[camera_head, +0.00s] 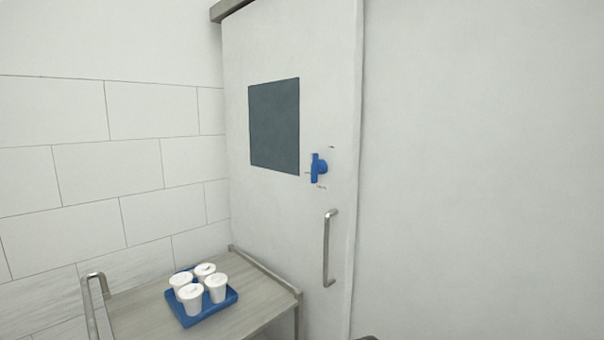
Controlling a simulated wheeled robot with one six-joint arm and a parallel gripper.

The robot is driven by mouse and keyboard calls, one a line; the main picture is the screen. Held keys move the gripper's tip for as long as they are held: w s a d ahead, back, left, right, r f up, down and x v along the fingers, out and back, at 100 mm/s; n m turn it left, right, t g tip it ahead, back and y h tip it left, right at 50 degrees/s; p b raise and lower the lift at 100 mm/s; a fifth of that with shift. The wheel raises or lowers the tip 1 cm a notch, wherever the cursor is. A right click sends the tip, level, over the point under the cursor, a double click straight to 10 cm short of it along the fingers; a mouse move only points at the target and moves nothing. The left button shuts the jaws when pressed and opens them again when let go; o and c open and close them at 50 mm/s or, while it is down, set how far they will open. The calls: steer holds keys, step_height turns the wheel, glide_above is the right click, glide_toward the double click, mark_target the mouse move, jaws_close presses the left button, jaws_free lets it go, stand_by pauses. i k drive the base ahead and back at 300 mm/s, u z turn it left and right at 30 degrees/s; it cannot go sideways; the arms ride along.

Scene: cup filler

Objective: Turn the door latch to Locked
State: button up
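The blue door latch (316,168) is on the white door (270,205), right of the dark window and above the handle. Its blue grip stands about upright in the picture, with a round blue hub on its right side. Small marks show around it, above right, at the left and below, too small to read. I cannot tell which mark the latch points to. My gripper is not in view, and nothing touches the latch.
A metal bar handle (327,248) is on the door below the latch. A cart (140,303) stands before the door at lower left, with a blue tray (214,311) holding several white cups (191,300). A dark window panel (274,125) is left of the latch. Plain wall is at right.

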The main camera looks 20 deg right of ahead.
mark_target(318, 166)
steer(key=u, duration=0.45)
steer(key=k, duration=1.05)
steer(key=z, duration=0.25)
steer(key=i, duration=0.65)
steer(key=z, duration=0.5)
steer(key=i, duration=0.8)
steer(key=u, duration=0.45)
